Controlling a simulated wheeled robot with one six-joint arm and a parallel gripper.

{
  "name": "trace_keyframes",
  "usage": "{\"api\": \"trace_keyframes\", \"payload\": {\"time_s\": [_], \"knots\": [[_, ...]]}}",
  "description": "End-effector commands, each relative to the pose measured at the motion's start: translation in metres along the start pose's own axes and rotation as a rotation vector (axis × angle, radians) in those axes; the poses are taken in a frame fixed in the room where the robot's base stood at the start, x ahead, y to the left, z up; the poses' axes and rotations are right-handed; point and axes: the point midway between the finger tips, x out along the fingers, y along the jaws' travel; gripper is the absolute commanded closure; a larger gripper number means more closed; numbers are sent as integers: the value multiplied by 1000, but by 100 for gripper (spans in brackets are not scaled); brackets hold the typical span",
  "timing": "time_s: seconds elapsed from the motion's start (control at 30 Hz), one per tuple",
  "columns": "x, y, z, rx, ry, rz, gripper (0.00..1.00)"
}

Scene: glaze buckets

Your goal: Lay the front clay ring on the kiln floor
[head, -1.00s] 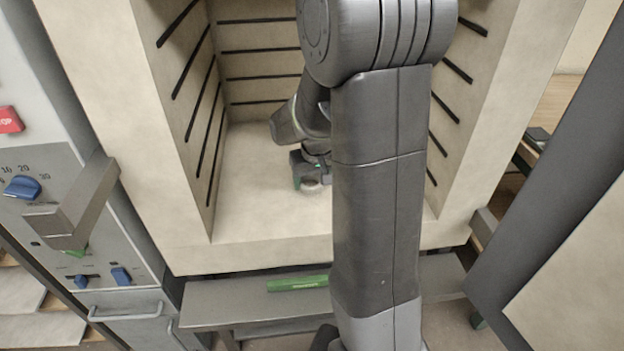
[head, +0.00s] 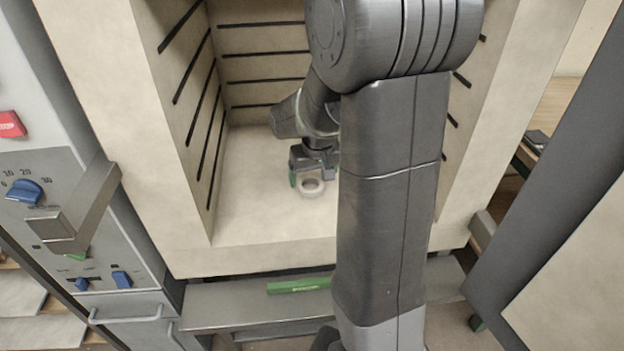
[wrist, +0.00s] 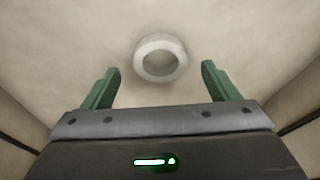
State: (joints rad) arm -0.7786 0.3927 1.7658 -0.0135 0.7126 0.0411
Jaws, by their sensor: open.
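A pale clay ring (head: 311,187) lies flat on the kiln floor (head: 265,212), inside the kiln. It also shows in the wrist view (wrist: 160,58), ahead of and between the green fingertips, touching neither. My gripper (head: 313,180) is open and empty, just above and behind the ring in the head view. Its two green fingers stand wide apart in the wrist view (wrist: 160,84). My arm hides part of the kiln's right side.
Kiln walls (head: 178,130) with dark slots rise at the left, back and right. A control panel (head: 60,210) stands left of the kiln. A grey bench (head: 225,305) with a green bar (head: 299,285) is below the opening. The kiln floor left of the ring is clear.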

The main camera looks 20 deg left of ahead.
Motion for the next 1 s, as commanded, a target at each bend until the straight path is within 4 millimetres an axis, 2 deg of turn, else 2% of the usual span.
{"api": "trace_keyframes", "payload": {"time_s": [0.03, 0.2, 0.4, 0.57, 1.0], "knots": [[-15, 0, -2, 0, 6, 0, 18], [-52, 0, -1, 0, 5, 0, 18], [-82, 0, -1, 0, 3, 0, 18], [-91, 0, 0, 0, 2, 0, 18], [-97, -2, -5, 6, -9, -1, 18]]}}
